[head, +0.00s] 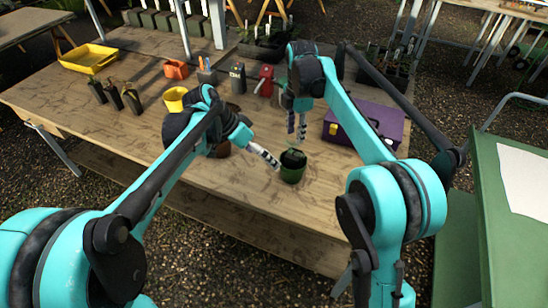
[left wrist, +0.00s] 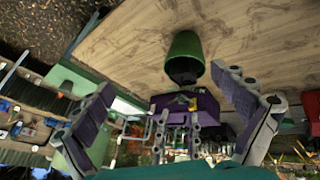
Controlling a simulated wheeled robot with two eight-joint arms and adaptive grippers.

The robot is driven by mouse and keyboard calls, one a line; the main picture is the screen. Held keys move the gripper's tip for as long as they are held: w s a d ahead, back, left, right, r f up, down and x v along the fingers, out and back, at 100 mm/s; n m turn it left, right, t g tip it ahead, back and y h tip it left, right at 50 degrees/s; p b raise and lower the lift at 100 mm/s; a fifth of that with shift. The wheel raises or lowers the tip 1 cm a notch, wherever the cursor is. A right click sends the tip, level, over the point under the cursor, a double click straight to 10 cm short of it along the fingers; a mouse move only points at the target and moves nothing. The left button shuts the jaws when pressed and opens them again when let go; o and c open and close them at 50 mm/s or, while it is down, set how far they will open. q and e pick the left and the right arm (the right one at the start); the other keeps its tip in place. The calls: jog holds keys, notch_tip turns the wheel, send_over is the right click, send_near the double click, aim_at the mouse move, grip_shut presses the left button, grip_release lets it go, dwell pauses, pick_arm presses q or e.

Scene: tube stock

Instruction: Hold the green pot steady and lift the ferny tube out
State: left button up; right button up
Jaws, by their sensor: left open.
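The green pot (head: 292,174) stands upright near the table's front edge, with dark contents and some green foliage at its top (head: 293,156). The pot also shows upside down in the left wrist view (left wrist: 186,46). I cannot make out the tube's shape clearly. My left gripper (head: 277,165) points at the pot's left side. In the left wrist view its fingers (left wrist: 165,80) are spread wide, with nothing between them. My right gripper (head: 297,132) hangs pointing down above and behind the pot. Its two fingers are apart and empty, and show in the left wrist view (left wrist: 177,118).
A purple toolbox (head: 362,124) stands to the right of the pot. A brown pot (head: 222,150) is partly hidden behind my left arm. A yellow cup (head: 174,99), dark tubes (head: 114,95) and a yellow tray (head: 88,58) are further left. The table front is mostly clear.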

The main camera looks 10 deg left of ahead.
aim_at(281, 159)
pick_arm(q)
jog(key=w+f+m+g+h, duration=0.2)
jog(key=w+f+m, duration=0.2)
jog(key=w+d+f+m+g+h, duration=0.1)
jog(key=w+f+m+g+h, duration=0.1)
jog(key=w+f+m, duration=0.2)
jog(key=w+d+f+m+g+h, duration=0.1)
jog(key=w+f+m+h, duration=0.1)
jog(key=w+f+m, duration=0.2)
jog(key=shift+w+d+f+m+g+h, duration=0.15)
jog(key=shift+w+f+m+g+h, duration=0.2)
jog(key=shift+f, duration=0.45)
jog(key=shift+f+g, duration=0.25)
jog(key=shift+f, duration=0.1)
jog(key=shift+s+d+f+m+h, duration=0.1)
jog(key=shift+d+f+m+h, duration=0.15)
jog(key=shift+f+m, duration=0.1)
jog(key=x, duration=0.7)
